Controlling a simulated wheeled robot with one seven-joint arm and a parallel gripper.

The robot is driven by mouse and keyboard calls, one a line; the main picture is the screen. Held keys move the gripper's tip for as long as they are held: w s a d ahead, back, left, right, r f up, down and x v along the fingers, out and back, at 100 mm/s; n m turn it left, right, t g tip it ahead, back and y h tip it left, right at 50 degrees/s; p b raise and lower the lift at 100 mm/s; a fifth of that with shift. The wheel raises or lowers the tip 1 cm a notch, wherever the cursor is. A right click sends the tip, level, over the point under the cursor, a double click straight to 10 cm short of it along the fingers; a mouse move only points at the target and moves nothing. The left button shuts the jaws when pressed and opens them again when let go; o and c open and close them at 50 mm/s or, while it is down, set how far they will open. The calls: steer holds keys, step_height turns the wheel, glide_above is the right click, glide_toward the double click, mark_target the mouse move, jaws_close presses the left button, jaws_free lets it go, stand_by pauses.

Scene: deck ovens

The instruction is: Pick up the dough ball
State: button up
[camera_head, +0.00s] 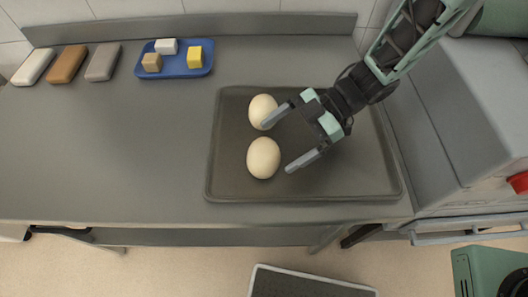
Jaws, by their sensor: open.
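Two pale, rounded dough balls lie on a dark baking tray (360,170) in the camera_head view. The far dough ball (262,108) is near the tray's left back part, and the near dough ball (263,158) lies just in front of it. My gripper (277,144) reaches in from the upper right with its jaws open and nothing held. One fingertip overlaps the right edge of the far ball in the picture; the other is to the right of the near ball, apart from it. I cannot tell whether the first finger touches the far ball.
A blue tray (190,72) with small white, brown and yellow blocks stands at the back left. Beside it lie white (35,66), brown (68,64) and grey (103,62) bars. A grey oven-like unit (450,130) stands close on the right.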

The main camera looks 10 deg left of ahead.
mark_target(275, 147)
steer(key=shift+p+x, duration=0.75)
steer(key=shift+x, duration=2.05)
steer(key=c, duration=1.1)
